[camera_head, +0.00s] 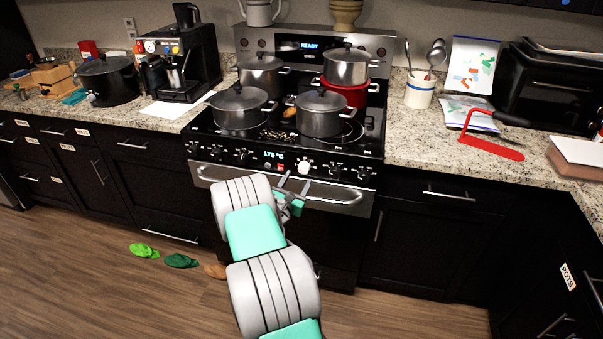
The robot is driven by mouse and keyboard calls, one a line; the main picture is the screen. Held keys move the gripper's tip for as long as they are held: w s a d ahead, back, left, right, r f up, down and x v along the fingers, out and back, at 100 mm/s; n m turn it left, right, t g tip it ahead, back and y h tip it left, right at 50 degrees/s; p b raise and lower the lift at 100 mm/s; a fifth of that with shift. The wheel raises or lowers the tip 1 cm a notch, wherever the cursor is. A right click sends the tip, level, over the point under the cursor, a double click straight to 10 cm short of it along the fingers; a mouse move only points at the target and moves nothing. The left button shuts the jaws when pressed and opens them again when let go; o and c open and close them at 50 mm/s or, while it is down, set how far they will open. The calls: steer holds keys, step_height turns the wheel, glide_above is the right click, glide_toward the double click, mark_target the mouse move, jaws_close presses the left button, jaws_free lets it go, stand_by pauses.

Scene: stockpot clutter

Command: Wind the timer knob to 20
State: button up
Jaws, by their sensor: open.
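The stove's front panel carries a row of knobs. A pale, larger knob (304,167) sits right of the small lit display (274,155); I cannot read a scale on it or tell for sure that it is the timer. Darker knobs show to its left (241,154) and right (333,170). My gripper (295,184) is open, just below and in front of the pale knob, near the oven door handle. Its fingers look apart from the knob, though touch is hard to judge. My arm hides part of the oven door.
The oven handle (335,198) juts out beside my gripper. Several lidded pots, including a front right pot (320,117), crowd the cooktop. Green items (181,261) lie on the floor at left.

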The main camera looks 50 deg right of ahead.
mark_target(303, 170)
steer(key=x, duration=0.5)
steer(key=shift+c, duration=0.2)
jaws_close()
stand_by(0.3)
